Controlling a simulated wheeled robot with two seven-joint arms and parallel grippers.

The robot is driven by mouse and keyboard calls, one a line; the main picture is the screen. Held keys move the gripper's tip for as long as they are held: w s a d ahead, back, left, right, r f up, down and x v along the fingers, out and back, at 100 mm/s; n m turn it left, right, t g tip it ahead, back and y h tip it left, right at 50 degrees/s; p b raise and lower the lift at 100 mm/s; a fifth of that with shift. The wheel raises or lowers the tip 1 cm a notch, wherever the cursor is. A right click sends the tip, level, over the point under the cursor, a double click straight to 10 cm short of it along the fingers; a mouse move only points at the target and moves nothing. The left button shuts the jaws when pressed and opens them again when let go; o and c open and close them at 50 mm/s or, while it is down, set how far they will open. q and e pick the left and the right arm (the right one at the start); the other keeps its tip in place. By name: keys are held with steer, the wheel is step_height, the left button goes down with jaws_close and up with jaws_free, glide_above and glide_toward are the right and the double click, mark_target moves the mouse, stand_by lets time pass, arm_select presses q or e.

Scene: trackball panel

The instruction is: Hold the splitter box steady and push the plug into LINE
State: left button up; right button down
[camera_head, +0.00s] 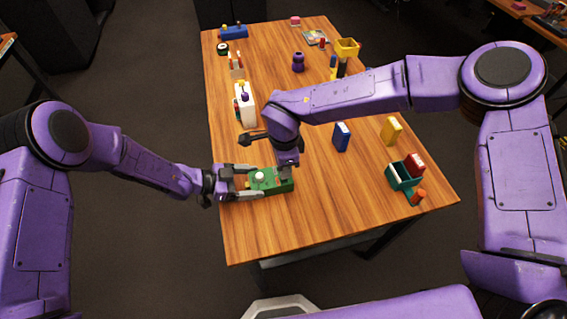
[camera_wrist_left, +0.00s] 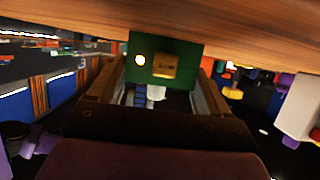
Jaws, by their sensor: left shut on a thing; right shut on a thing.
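The green splitter box (camera_head: 268,187) lies near the table's left edge, with a white round knob (camera_head: 259,176) on top. My left gripper (camera_head: 249,182) is shut on it, one finger along each long side. In the left wrist view the box (camera_wrist_left: 183,50) shows between the fingers, its near face bearing a gold square and a lit yellow spot. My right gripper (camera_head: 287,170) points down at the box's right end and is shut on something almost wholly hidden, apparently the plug. The LINE socket and its label cannot be made out.
A white block with coloured parts (camera_head: 245,105) stands behind the box. A blue block (camera_head: 341,136), a yellow block (camera_head: 391,130) and a teal bin (camera_head: 400,176) stand to the right. The table's front (camera_head: 300,230) is clear. My right forearm crosses above the middle.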

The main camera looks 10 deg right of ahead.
steer(key=shift+f, duration=1.2)
steer(key=c, duration=0.9)
jaws_free()
steer(key=shift+o, duration=0.2)
step_height(320, 180, up, 12)
steer(key=shift+f, duration=0.1)
step_height(320, 180, up, 11)
steer(key=shift+s, duration=0.1)
